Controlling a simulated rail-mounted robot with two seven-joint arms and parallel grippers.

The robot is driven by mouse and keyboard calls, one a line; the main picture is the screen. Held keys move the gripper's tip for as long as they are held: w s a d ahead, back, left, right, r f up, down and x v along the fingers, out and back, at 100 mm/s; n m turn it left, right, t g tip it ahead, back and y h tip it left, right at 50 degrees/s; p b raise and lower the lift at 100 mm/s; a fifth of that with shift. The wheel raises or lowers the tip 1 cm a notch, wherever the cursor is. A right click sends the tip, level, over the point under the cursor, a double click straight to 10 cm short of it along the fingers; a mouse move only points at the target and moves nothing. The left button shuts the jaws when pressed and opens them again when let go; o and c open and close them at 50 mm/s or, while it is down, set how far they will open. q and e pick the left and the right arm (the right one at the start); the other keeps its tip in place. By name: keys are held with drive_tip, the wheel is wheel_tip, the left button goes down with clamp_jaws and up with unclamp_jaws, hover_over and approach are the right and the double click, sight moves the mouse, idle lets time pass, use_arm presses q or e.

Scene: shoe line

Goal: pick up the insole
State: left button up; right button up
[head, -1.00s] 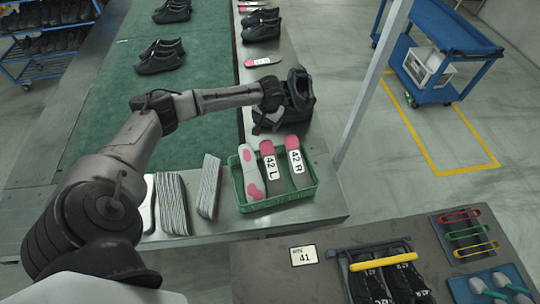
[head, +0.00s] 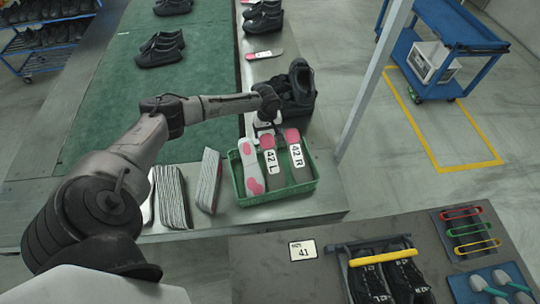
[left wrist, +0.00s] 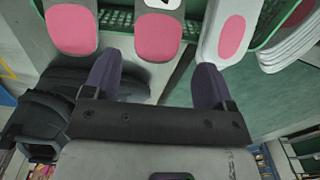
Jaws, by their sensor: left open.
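A green bin (head: 236,186) on the line's metal edge holds insoles side by side: a white one with pink patches (head: 250,165), the grey one labelled 42 L (head: 272,172), and the one labelled 42 R (head: 296,160). My left gripper (head: 266,127) is at the bin's far edge, near the pink end of 42 L. In the left wrist view my left gripper (left wrist: 158,62) is open and empty. The pink end of the middle insole (left wrist: 158,40) lies in line with the gap between its fingers. My right gripper is not in view.
Black shoes (head: 299,85) stand just behind the bin. Stacks of grey-white sheets (head: 172,195) stand left of it. In front, a dark table holds a size 41 card (head: 303,250) and black shoes under a yellow bar (head: 380,257).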

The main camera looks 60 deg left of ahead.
sight(267, 142)
use_arm(q)
drive_tip(key=shift+w+a+f+b, duration=0.1)
drive_tip(key=shift+f+b, duration=0.4)
drive_tip(key=shift+f, duration=2.75)
drive_tip(key=c, duration=0.7)
